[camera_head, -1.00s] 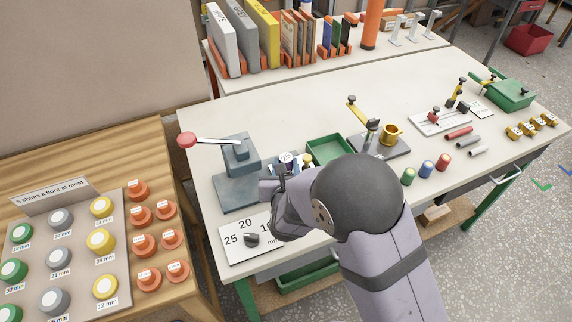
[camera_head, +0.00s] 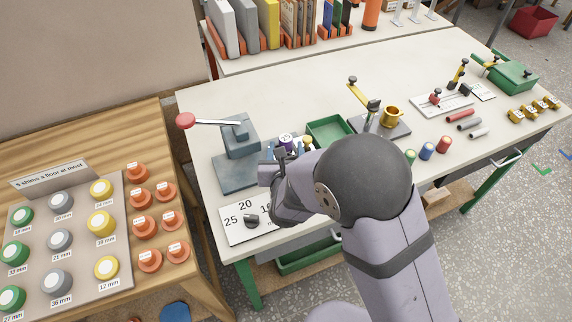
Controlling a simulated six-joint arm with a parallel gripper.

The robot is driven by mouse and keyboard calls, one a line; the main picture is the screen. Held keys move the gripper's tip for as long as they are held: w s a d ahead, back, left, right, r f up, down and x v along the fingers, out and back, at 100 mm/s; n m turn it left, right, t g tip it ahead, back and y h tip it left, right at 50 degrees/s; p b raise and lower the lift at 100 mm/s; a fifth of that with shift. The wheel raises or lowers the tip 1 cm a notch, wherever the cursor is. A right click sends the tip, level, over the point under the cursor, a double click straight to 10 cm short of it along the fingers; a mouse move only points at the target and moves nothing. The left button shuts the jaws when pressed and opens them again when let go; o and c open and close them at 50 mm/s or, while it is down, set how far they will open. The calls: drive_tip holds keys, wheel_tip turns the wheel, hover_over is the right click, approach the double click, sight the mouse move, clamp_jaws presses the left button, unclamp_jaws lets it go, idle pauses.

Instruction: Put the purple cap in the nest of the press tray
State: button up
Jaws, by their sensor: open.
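A small purple cap (camera_head: 286,139) with a white marked top stands upright on the bench, just right of the grey lever press (camera_head: 240,140). The press has a grey base (camera_head: 232,176) and a lever ending in a red knob. I cannot make out the press tray's nest in this view. My gripper (camera_head: 269,158) is low over the bench, between the press and the purple cap. It is open, and its fingers are dark and partly hidden by my own wrist. I cannot tell whether it touches the cap.
Blue and yellow-topped pieces (camera_head: 307,142) stand close to the purple cap. A green bin (camera_head: 329,131) is behind them. A numbered white card with a black knob (camera_head: 250,221) lies at the bench's front edge. A brass cup (camera_head: 392,117) sits on a grey fixture to the right.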

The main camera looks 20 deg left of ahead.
drive_tip(key=b+v, duration=0.1)
drive_tip(key=v, duration=0.9)
drive_tip(key=shift+s, duration=0.2)
drive_tip(key=shift+d, duration=0.15)
drive_tip(key=w+d+f+m+g+h, duration=0.15)
drive_tip(key=d+m+h, duration=0.5)
drive_tip(key=d, duration=0.65)
drive_tip(key=w+d+m+g+h, duration=0.2)
drive_tip(key=d+m+h, duration=0.2)
drive_tip(key=d+m, duration=0.7)
drive_tip(key=s+d+f+m+g, duration=0.3)
drive_tip(key=s+d+m+g, duration=0.4)
drive_tip(key=d, duration=0.4)
drive_tip(key=s+a+f+m+g+y, duration=0.1)
drive_tip(key=s+m+y, duration=0.4)
drive_tip(key=m, duration=1.1)
drive_tip(key=shift+s+a+f+g, duration=0.2)
drive_tip(key=shift+s+a+g, duration=0.25)
drive_tip(key=shift+s, duration=0.7)
drive_tip(key=shift+y, duration=0.25)
